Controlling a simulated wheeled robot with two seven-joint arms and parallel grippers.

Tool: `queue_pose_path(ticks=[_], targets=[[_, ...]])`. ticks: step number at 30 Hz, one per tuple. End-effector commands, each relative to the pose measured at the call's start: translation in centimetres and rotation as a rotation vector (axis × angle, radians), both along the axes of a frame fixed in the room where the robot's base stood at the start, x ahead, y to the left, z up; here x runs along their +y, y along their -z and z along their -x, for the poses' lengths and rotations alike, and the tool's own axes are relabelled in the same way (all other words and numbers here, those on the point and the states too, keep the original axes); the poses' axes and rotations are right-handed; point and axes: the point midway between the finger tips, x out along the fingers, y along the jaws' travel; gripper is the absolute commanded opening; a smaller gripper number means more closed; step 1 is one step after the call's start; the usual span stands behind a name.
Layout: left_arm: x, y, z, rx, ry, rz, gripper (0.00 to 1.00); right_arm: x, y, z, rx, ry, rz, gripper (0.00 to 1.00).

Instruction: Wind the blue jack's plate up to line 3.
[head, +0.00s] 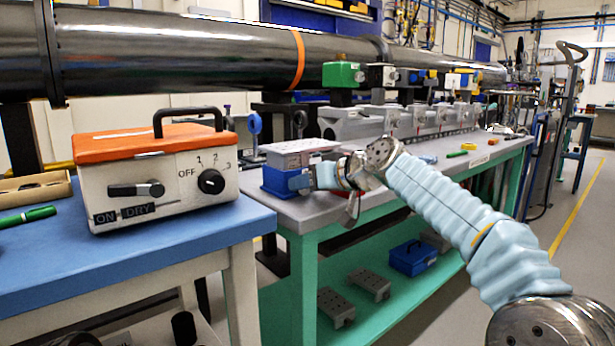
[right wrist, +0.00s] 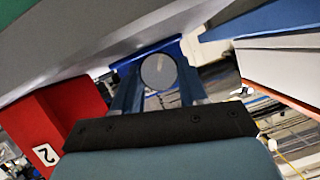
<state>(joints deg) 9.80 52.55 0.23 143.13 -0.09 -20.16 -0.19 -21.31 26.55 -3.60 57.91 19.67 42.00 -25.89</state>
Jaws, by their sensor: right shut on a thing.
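The blue jack (head: 276,181) stands on the near end of the grey bench, with a grey, holed plate (head: 298,146) on top. My right gripper (head: 301,181) reaches it from the right, at the jack's side. In the right wrist view the two fingers of the gripper (right wrist: 158,80) are shut on a round grey knob (right wrist: 158,71), with the blue jack body (right wrist: 148,50) behind it. Line marks on the jack are too small or hidden to read. My left gripper is not in view.
A white and orange control box (head: 165,180) stands on the blue table (head: 120,256) at left. A red block labelled 2 (right wrist: 72,108) is close to the gripper in the wrist view. A long dark pipe (head: 200,55) runs behind. A blue box (head: 413,257) is on the lower shelf.

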Motion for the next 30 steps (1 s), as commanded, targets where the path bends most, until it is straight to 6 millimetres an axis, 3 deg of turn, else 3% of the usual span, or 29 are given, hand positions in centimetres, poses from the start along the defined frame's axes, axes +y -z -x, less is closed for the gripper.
queue_pose_path(ticks=[9, 25, 26, 30], targets=[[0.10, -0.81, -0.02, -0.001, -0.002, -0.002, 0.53, -0.12, 0.06, -0.10, 0.079, 0.001, -0.107, 0.12], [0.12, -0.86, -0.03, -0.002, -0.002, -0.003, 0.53, -0.09, 0.13, -0.10, 0.094, 0.000, -0.128, 0.12], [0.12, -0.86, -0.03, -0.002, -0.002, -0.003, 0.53, -0.09, 0.12, -0.10, 0.094, 0.000, -0.129, 0.45], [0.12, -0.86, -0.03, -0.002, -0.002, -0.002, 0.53, -0.11, 0.11, -0.11, 0.093, 0.000, -0.128, 0.67]])
